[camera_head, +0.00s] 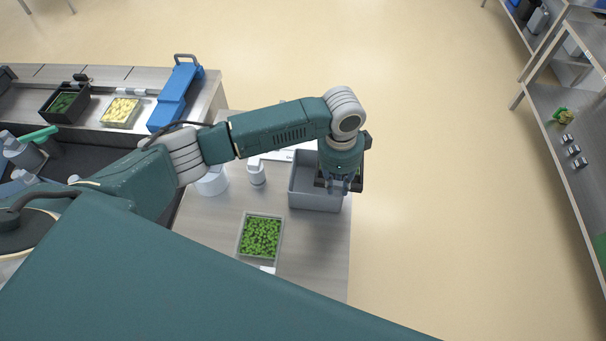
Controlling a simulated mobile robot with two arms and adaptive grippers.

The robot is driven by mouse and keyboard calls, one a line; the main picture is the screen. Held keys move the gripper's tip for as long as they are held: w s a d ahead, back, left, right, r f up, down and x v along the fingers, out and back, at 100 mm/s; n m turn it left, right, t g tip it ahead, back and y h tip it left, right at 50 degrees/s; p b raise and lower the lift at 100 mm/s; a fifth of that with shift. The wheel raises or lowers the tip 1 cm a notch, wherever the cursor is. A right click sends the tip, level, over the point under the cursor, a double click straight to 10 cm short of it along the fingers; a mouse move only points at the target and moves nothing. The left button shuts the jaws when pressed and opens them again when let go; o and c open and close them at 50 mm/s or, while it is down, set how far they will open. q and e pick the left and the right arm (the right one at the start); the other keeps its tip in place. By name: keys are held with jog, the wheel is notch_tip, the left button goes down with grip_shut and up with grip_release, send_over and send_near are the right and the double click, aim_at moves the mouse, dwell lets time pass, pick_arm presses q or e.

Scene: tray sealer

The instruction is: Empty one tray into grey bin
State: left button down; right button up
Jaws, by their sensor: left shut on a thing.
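The grey bin (312,201) stands on the steel table near its right edge. My left gripper (339,186) is over the right part of the bin, pointing down. It is shut on a dark thing, apparently a black tray (357,182), whose edges show around the fingers; the gripper hides most of it and whatever it may contain. A clear tray of green pieces (241,241) sits on the table in front of the bin. A black tray with green contents (47,113) and a clear tray with yellow pieces (105,115) are on the sealer at left. My right gripper is out of view.
A blue sealer part (176,97) stands at the back left. White containers (257,175) stand left of the bin. Shelving (560,150) runs along the right, with open floor (440,180) between. My arm covers part of the table.

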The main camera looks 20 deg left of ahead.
pick_arm(q)
jog(key=d, duration=0.2)
jog(key=d+h, duration=0.1)
jog(key=shift+w+d, duration=0.1)
jog(key=shift+w, duration=0.15)
jog(key=shift+a+f+t+h+b, duration=0.25)
jog(key=shift+h+b, duration=0.45)
jog(key=shift+b, duration=0.55)
jog(key=shift+r+t+h+b, duration=0.25)
jog(key=shift+h+b, duration=0.65)
jog(key=shift+b, duration=0.35)
